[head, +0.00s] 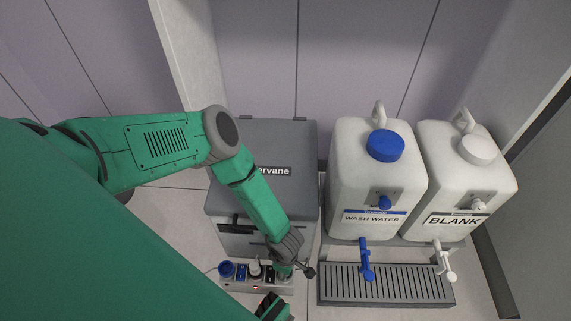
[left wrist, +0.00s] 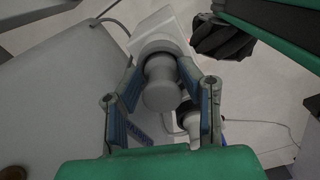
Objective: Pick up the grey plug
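The grey plug (left wrist: 162,88) is in the middle of the left wrist view, a round grey knob standing in a pale socket block. My left gripper (left wrist: 159,66) has one blue-padded finger on each side of it, the tips close to its wider collar. I cannot tell whether the pads touch it. In the head view, my left gripper (head: 293,268) points down at the right end of the power strip (head: 238,287) and largely hides the grey plug. My right gripper (head: 270,306) is partly in view at the bottom edge, dark; its fingers are unclear.
A blue plug (head: 227,269) and a white-and-black plug (head: 254,268) sit left along the strip. A grey box (head: 262,150) stands behind. To the right are the wash water canister (head: 377,165), the blank canister (head: 465,180) and a slotted drip tray (head: 385,301).

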